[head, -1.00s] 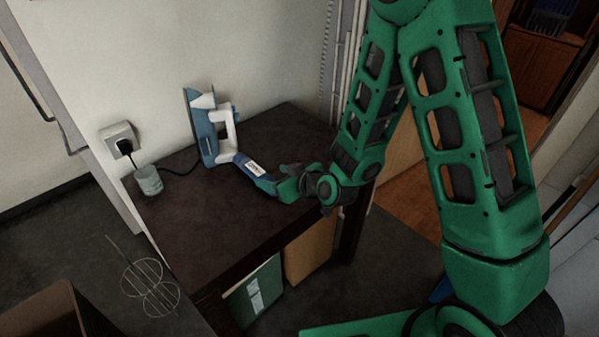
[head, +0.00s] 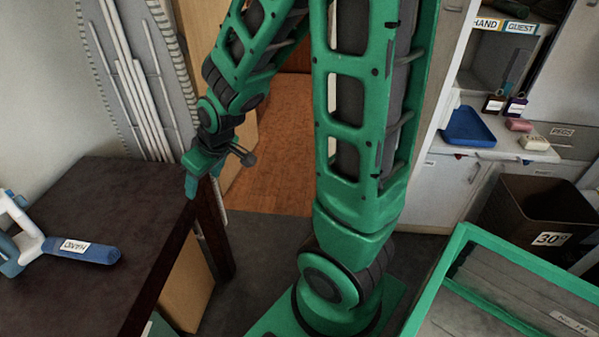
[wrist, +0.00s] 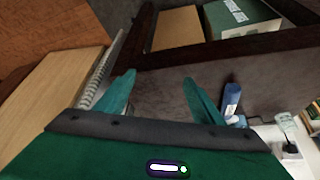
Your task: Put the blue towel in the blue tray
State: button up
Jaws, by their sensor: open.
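A rolled blue towel (head: 85,252) with a white label lies on the dark table at the left of the head view. It also shows in the wrist view (wrist: 231,97), to the right of the fingers. The blue tray (head: 468,127) sits on a white counter at the upper right and looks empty. My gripper (head: 193,186) points down near the table's right edge, well apart from the towel and the tray. In the wrist view its two fingers (wrist: 158,88) are spread with nothing between them.
A white and blue iron (head: 20,238) touches or nearly touches the towel's left end; I cannot tell which. A pink item (head: 519,125) and a pale block (head: 534,143) lie right of the tray. A dark bin (head: 535,215) stands below. Open floor (head: 275,150) lies behind my arm.

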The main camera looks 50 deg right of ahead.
jog(key=s+d+r+m+g+h, duration=0.1)
jog(key=s+d+r+m, duration=0.3)
jog(key=s+d, duration=0.5)
jog(key=s+r+g, duration=0.1)
jog(key=s, duration=0.2)
jog(key=shift+g, duration=0.4)
jog(key=s+r+m, duration=0.1)
jog(key=s, duration=0.2)
jog(key=s+d+r+m+g, duration=0.1)
jog(key=s, duration=0.3)
jog(key=s+r+m+g, duration=0.1)
jog(key=s+m, duration=0.1)
jog(key=s, duration=0.2)
jog(key=shift+s+d+r, duration=0.15)
jog(key=shift+d+r, duration=0.05)
jog(key=shift+d, duration=0.2)
jog(key=shift+c, duration=0.3)
jog(key=shift+s+d+g, duration=0.3)
jog(key=shift+s+d, duration=0.35)
jog(key=c, duration=0.3)
jog(key=shift+w+a+m, duration=0.1)
jog(key=shift+a+m, duration=0.15)
jog(key=shift+m, duration=0.05)
jog(key=c, duration=0.4)
jog(key=shift+d, duration=0.1)
